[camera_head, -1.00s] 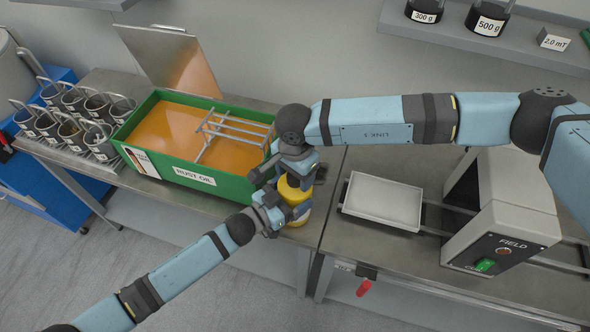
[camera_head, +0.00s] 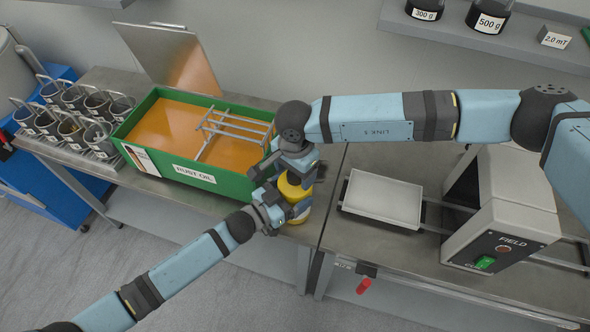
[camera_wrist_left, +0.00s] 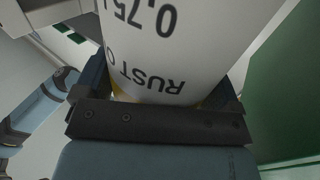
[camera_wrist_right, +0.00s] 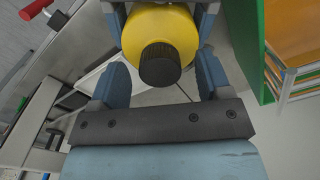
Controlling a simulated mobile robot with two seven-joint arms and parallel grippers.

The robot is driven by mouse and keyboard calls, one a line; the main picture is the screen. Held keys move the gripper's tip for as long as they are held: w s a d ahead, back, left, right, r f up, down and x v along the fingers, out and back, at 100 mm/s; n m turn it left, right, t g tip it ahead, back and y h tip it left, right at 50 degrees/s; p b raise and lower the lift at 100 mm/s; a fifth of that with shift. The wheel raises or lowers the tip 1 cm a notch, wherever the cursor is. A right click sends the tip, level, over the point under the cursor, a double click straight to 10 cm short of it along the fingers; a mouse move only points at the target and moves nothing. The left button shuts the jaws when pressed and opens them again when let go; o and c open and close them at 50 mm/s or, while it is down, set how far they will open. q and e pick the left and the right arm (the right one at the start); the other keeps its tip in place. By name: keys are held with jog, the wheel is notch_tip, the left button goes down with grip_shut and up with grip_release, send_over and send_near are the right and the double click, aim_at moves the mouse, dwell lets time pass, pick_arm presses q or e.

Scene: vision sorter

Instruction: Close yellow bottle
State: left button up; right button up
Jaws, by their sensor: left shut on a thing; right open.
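The yellow bottle (camera_head: 293,190) stands at the front edge of the left bench, beside the green tank. My left gripper (camera_head: 284,212) is shut on the bottle from the front left. In the left wrist view the bottle's white label (camera_wrist_left: 165,50), with "RUST O" and "0,75", fills the space between the fingers. The right wrist view shows the bottle's yellow top (camera_wrist_right: 160,28) and a black cap (camera_wrist_right: 160,66) on it. My right gripper (camera_wrist_right: 163,78) is open, one finger on each side of the cap, with gaps visible. Whether the cap is tight cannot be told.
The green rust oil tank (camera_head: 225,186) with a wire rack (camera_head: 232,128) is just left of the grippers. A white tray (camera_head: 383,203) and the grey field device (camera_head: 505,215) are on the right bench. Several mesh baskets (camera_head: 75,105) stand at the far left.

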notch_tip(320, 180, up, 12)
dwell(0.4)
pick_arm(q)
jog(key=o, duration=1.4)
jog(key=shift+o, duration=0.2)
jog(key=b+v, duration=0.2)
jog(key=v, duration=1.2)
pick_arm(e)
jog(key=shift+f, duration=0.95)
pick_arm(q)
jog(key=shift+d, duration=0.15)
